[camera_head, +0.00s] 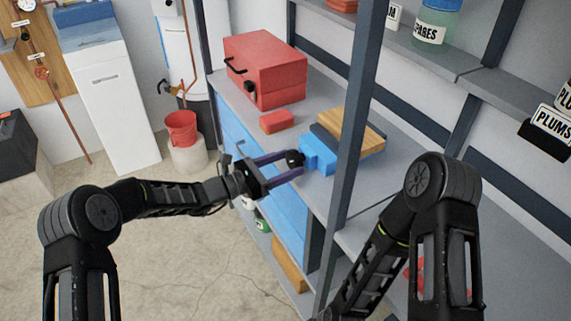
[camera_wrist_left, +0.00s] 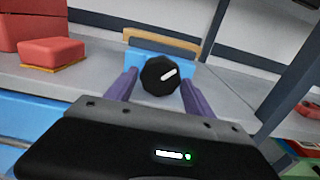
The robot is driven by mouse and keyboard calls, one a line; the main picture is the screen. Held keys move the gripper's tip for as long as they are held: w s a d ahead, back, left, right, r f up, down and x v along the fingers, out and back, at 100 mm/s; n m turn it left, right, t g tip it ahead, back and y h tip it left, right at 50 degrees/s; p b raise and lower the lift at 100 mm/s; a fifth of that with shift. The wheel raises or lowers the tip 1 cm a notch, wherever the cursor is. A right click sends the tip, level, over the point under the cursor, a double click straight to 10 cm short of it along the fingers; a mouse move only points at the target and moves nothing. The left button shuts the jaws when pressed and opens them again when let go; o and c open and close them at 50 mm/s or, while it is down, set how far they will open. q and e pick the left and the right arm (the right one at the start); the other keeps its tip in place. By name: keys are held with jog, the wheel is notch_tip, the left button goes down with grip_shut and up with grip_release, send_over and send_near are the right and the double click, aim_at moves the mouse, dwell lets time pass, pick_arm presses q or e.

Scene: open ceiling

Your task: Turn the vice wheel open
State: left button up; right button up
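The blue vice (camera_head: 318,154) sits at the front edge of the grey workbench, with a wooden block (camera_head: 361,138) behind its dark jaw. Its black wheel (camera_head: 294,158) faces me; in the left wrist view the wheel (camera_wrist_left: 160,76) is a black faceted knob with a white mark slanting up to the right. My left gripper (camera_head: 282,168) is open, its purple fingers on either side of the wheel. In the left wrist view the gripper (camera_wrist_left: 159,92) shows gaps between the fingers and the wheel. My right arm is at the lower right; its gripper is out of view.
A red toolbox (camera_head: 265,68) and a small red box (camera_head: 276,121) stand on the bench left of the vice. A dark shelf post (camera_head: 357,110) rises close to the right of the vice. The floor in front is clear.

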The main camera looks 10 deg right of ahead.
pick_arm(q)
jog(key=c, duration=1)
jog(key=n, duration=0.4)
jog(key=o, duration=1.3)
jog(key=shift+o, duration=0.2)
jog(key=b+v, duration=0.1)
jog(key=v, duration=0.6)
jog(key=shift+s+a, duration=0.15)
jog(key=shift+a, duration=0.2)
